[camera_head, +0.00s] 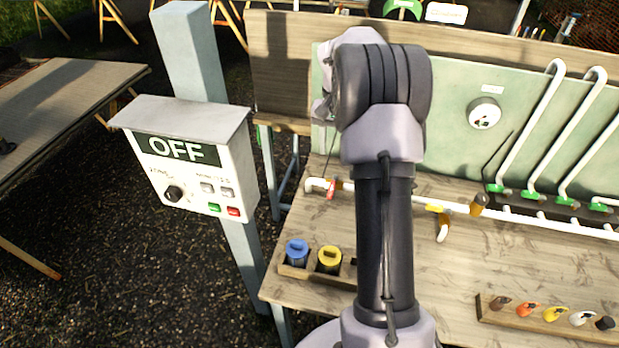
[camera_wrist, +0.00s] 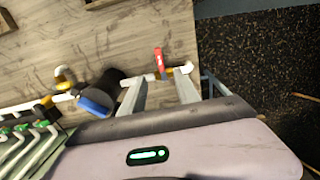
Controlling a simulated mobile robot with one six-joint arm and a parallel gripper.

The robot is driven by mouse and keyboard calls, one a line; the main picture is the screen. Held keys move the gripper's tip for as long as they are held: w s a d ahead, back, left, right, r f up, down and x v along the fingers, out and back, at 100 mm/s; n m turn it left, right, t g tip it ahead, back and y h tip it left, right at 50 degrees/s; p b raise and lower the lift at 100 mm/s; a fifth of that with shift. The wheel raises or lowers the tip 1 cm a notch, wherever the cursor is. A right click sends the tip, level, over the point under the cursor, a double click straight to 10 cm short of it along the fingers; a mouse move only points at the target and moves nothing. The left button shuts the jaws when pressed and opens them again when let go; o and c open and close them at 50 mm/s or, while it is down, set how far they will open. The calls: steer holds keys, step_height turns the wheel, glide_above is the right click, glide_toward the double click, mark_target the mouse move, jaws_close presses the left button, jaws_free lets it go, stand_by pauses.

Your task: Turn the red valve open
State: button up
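The red valve handle (camera_head: 331,189) sits near the left end of a white pipe on the workbench. In the wrist view the red handle (camera_wrist: 159,59) points crosswise to the pipe, beside a brass-coloured fitting. My gripper (camera_wrist: 159,77) is open and empty, its two fingers wide apart. In the wrist view the handle shows between and just beyond the fingertips; I cannot tell the exact gap. In the head view my arm hides the gripper fingers and part of the pipe.
A black cylinder with a blue part (camera_wrist: 95,102) stands close beside one finger. A yellow-handled valve (camera_head: 437,208) is further along the pipe. A control box reading OFF (camera_head: 190,165) stands left of the bench. Blue (camera_head: 296,248) and yellow (camera_head: 329,260) capped jars sit at the front.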

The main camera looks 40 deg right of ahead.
mark_target(331, 190)
steer(key=f+b, duration=0.2)
steer(key=f, duration=0.6)
steer(key=f+b, duration=0.1)
steer(key=f, duration=0.7)
steer(key=shift+s+d+f+b, duration=0.1)
steer(key=shift+s+b, duration=0.1)
steer(key=shift+b, duration=0.15)
jaws_close()
